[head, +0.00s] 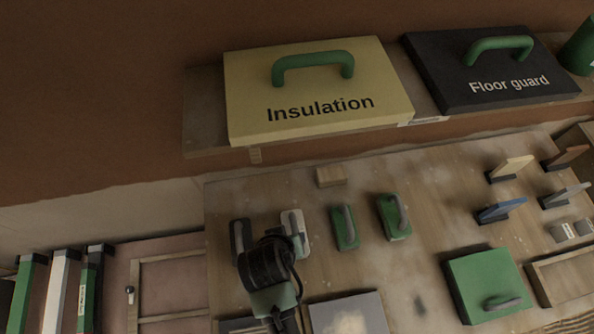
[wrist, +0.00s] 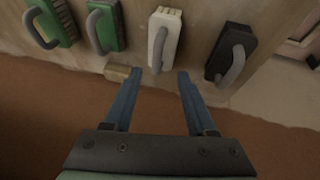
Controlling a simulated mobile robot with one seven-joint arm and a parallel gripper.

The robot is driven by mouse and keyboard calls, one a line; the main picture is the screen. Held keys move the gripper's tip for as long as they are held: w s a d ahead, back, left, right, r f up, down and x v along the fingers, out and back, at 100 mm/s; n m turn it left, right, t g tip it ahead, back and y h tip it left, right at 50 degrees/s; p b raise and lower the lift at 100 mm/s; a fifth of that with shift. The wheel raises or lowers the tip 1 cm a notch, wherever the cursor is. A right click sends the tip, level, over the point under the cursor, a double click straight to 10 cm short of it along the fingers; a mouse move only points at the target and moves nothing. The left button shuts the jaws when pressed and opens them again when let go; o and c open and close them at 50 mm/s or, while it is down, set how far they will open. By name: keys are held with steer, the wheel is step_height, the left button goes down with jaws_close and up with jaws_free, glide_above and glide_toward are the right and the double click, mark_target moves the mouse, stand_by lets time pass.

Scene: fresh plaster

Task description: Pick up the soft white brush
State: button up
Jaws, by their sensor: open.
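The white brush (wrist: 168,22) with a grey handle stands on the wooden bench top in the wrist view. In the head view the white brush (head: 296,219) is partly covered by my gripper (head: 268,258). In the wrist view my gripper (wrist: 158,76) is open and empty. Its two fingertips point at the near end of the white brush, with the grey handle end roughly between them. I cannot tell how high the fingers are above the bench.
A black brush (wrist: 229,48) stands right of the white one. Green brushes (wrist: 106,27) (wrist: 54,20) stand left, with a small wooden block (wrist: 122,75) near the edge. A shelf holds the Insulation box (head: 318,88) and Floor guard box (head: 490,70) behind.

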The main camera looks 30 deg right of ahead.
mark_target(295, 232)
steer(key=x, duration=0.4)
steer(key=shift+d+f, duration=0.1)
steer(key=shift+f, duration=0.3)
steer(key=shift+w+d+p+x, duration=0.1)
steer(key=shift+d+p+x, duration=0.15)
steer(key=shift+x, duration=0.95)
steer(key=shift+w+d+p+x, duration=0.15)
steer(key=shift+p+x, duration=0.2)
steer(key=shift+x, duration=0.85)
steer(key=shift+w+d+f, duration=0.1)
steer(key=shift+w+f, duration=0.05)
steer(key=shift+f, duration=0.2)
jaws_close()
